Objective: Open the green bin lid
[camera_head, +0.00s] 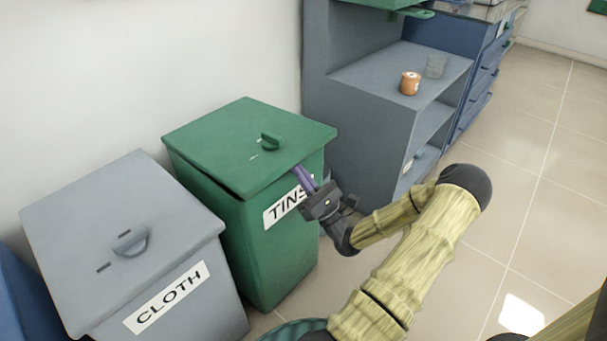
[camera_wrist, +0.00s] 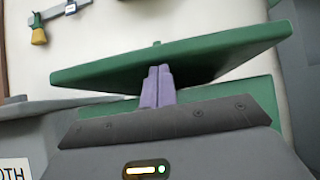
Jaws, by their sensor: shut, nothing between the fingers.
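The green bin (camera_head: 276,245) with a "TINS" label stands left of centre in the head view. Its green lid (camera_head: 235,145) carries a small handle on top and sits slightly raised at the front edge. My gripper (camera_head: 301,177) is at the front right of the bin, its purple fingers shut and empty at the lid's front edge. In the wrist view the fingers (camera_wrist: 158,84) point up at the underside of the tilted lid (camera_wrist: 190,62), with a gap between lid and bin rim. The fingertips appear to touch the lid's underside, but I cannot be sure.
A grey bin (camera_head: 150,260) labelled "CLOTH" stands close on the left, lid shut. The tiled floor (camera_head: 530,200) at the right is clear.

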